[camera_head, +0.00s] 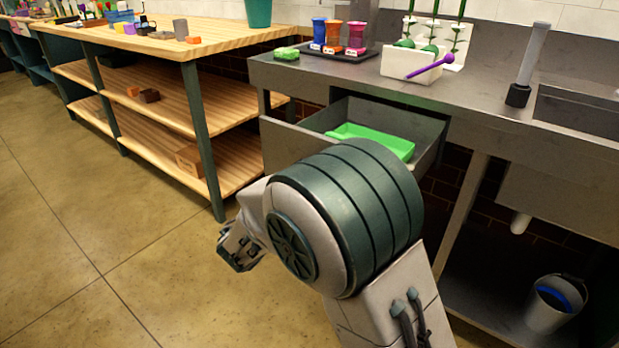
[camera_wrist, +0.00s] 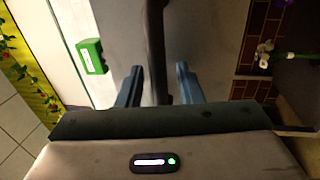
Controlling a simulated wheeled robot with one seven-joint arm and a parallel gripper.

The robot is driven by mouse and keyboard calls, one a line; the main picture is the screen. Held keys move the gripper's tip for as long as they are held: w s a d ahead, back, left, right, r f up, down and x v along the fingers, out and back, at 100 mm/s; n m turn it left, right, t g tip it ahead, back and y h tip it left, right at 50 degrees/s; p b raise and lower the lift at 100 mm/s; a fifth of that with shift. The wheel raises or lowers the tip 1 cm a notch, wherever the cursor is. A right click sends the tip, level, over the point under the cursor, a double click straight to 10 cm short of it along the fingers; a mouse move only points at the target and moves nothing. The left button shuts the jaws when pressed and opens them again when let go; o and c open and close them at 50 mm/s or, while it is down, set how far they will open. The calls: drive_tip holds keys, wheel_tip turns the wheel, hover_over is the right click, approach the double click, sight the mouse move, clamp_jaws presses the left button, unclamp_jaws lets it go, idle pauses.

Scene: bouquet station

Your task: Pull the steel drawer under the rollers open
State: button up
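The grey steel drawer (camera_head: 288,143) hangs under the steel counter in the head view. It stands pulled out, with its inside showing and a green tray (camera_head: 375,138) in it. My arm hides much of its front, and its handle does not show there. My gripper (camera_head: 238,252) is at the lower left of the drawer front. In the wrist view, my gripper (camera_wrist: 157,72) has its two blue fingers apart. A dark bar (camera_wrist: 156,35), seemingly the drawer handle, runs between them, with a visible gap on each side.
A wooden shelf unit (camera_head: 200,35) stands left. A bucket (camera_head: 555,303) is lower right. The floor at left is clear.

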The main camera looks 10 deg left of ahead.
drive_tip(key=p+v, duration=0.2)
drive_tip(key=v, duration=1.1)
drive_tip(key=shift+s+a, duration=0.2)
drive_tip(key=shift+s, duration=0.15)
drive_tip(key=s+d+r+m+g+p, duration=0.1)
drive_tip(key=d+r+m+g+p, duration=0.1)
drive_tip(key=d+r+g+p, duration=0.45)
drive_tip(key=s+d+r+m+g+h+p, duration=0.1)
drive_tip(key=d+r+m+g+p, duration=0.15)
drive_tip(key=d, duration=0.75)
drive_tip(key=s+d+r+m+g+p, duration=0.1)
drive_tip(key=d+r+m+g+p, duration=0.15)
drive_tip(key=d+g+p, duration=0.4)
drive_tip(key=s+d+r+m+y+p, duration=0.2)
drive_tip(key=s+d+r+y+p, duration=0.1)
drive_tip(key=r+p, duration=0.4)
drive_tip(key=s+d+r+m+y+p, duration=0.3)
drive_tip(key=s+d+r+y+p, duration=0.1)
drive_tip(key=r+y+p, duration=0.3)
wheel_tip(320, 180, up, 2)
drive_tip(key=shift+s+t+y, duration=0.35)
drive_tip(key=shift+s+y, duration=0.05)
drive_tip(key=shift+s, duration=0.5)
